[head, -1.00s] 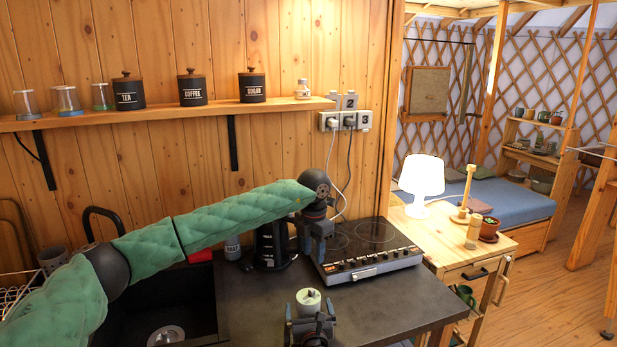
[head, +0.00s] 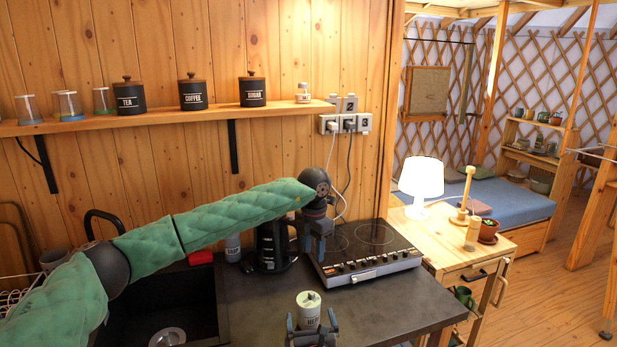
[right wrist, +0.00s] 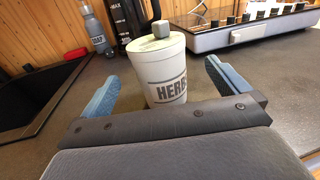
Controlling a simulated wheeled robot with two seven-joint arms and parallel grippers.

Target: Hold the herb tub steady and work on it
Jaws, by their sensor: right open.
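The herb tub (head: 309,312) is a white, upright cylinder with a pale lid and grey knob, standing on the dark counter. In the right wrist view the tub (right wrist: 166,82) shows HERBS lettering. My right gripper (head: 312,333) is open at the bottom of the head view, just on the near side of the tub. In the right wrist view its blue fingers (right wrist: 163,85) stand apart on either side of the tub, with gaps. My left gripper (head: 314,243) hangs fingers-down above the counter, beyond the tub and near the hob; its finger gap is unclear.
A black kettle (head: 270,248) and a grey bottle (head: 232,247) stand behind the tub. The hob (head: 362,262) is at the back right, the sink (head: 165,310) at the left. The counter right of the tub is clear.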

